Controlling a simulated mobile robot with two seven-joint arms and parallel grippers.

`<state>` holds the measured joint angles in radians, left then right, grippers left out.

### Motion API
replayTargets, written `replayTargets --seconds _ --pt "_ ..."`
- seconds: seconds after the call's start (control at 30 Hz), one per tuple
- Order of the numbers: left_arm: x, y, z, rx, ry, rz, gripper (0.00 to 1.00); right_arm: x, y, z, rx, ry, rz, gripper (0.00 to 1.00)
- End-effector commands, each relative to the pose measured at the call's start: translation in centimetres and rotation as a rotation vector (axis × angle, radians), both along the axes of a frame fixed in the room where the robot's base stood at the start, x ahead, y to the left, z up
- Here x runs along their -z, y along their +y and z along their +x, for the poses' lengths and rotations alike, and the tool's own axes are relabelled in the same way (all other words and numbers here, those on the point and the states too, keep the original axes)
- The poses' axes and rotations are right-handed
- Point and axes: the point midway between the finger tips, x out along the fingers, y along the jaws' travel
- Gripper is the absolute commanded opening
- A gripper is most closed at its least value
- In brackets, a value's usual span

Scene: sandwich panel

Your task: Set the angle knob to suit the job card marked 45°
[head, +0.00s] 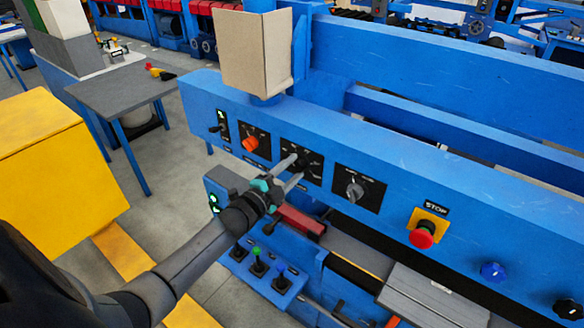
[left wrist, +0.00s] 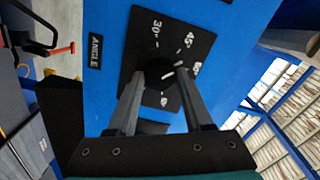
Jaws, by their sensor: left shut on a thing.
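The angle knob (left wrist: 158,72) is a dark round knob on a black dial plate (left wrist: 150,25) with white marks; I can read 30° and 45°, and other figures are partly hidden or blurred. A label reading ANGLE (left wrist: 95,52) is beside the plate. My left gripper (head: 296,171) is shut on the knob, with a finger on either side of it. The gripper's fingers also show in the left wrist view (left wrist: 160,95). I cannot tell exactly which mark the knob points to. I cannot make out a job card marked 45°. My right gripper is not in view.
The blue panel also has an orange-red knob (head: 250,143), a grey knob (head: 354,190), a red STOP button (head: 422,237) and a blue knob (head: 492,271). Small levers (head: 258,268) stand below. A yellow cabinet (head: 50,165) is at left.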

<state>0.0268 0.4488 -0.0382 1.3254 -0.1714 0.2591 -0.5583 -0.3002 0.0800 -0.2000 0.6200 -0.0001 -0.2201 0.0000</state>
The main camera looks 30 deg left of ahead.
Motion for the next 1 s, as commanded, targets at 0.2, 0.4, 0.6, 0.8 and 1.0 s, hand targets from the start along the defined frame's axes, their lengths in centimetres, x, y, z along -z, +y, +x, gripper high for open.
replayTargets --seconds 0.2,0.4,0.6,0.8,1.0 --pt "-0.05 -0.01 0.01 0.0 0.015 -0.174 0.0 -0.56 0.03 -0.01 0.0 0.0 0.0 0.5" --pt "-0.04 0.01 0.01 0.0 0.024 -0.291 0.0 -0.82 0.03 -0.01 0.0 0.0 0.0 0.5" --pt "-0.03 -0.01 0.01 0.0 0.029 -0.359 0.0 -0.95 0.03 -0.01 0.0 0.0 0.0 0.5" --pt "-0.01 -0.02 0.01 0.001 0.03 -0.386 0.0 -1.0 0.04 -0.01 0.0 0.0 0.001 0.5" --pt "0.01 -0.01 0.0 0.001 0.03 -0.39 0.0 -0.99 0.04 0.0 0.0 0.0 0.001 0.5"
